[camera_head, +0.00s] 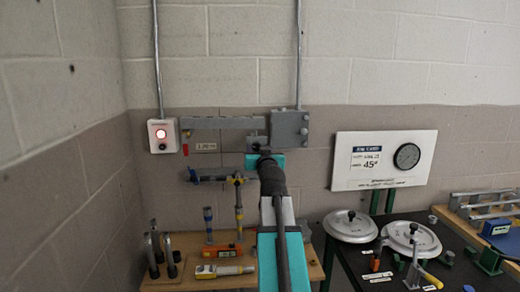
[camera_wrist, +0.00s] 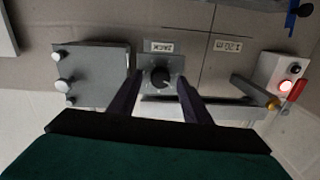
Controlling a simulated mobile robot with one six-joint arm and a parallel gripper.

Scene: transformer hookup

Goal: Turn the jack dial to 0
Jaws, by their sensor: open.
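The jack dial (camera_wrist: 160,77) is a round black knob on a grey plate, seen in the wrist view with a small JACK label (camera_wrist: 162,46) beside it, upside down in the picture. A light mark shows on the knob, but its reading is too small to tell. My gripper (camera_wrist: 158,80) is open, with one dark finger on each side of the dial. I cannot tell whether the fingers touch it. In the head view my gripper (camera_head: 262,158) reaches the wall fixture and hides the dial.
A grey box (camera_head: 290,129) stands right of the dial fixture in the head view. A grey bar runs left to a white switch box (camera_head: 162,136) with a lit red light. A white card board (camera_head: 384,160) hangs right. Tools crowd the wooden bench (camera_head: 318,270) below.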

